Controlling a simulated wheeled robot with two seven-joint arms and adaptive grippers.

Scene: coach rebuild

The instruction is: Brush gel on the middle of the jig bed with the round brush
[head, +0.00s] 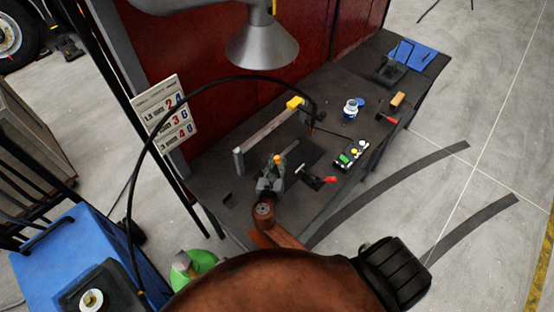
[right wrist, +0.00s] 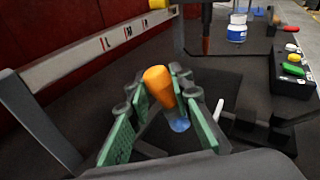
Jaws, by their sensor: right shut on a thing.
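My right gripper (head: 270,180) is shut on the round brush (head: 278,160), which has an orange handle. In the right wrist view the brush (right wrist: 158,84) stands tilted between the green pads of the gripper (right wrist: 160,105), with a bluish part below the handle. Its lower tip is partly hidden. The jig has a pale bar (head: 268,128) marked with letters, running beside a dark jig bed (head: 304,152). The gripper is at the near end of the bed; contact cannot be told. A white jar (head: 350,109) with a blue label stands open beyond the bed. My left gripper is out of view.
A dark cable arches over the bench to a torch-like tip (right wrist: 206,30). A wooden block (head: 397,99) and a blue cloth (head: 414,53) lie farther along. A lamp (head: 262,45) hangs above.

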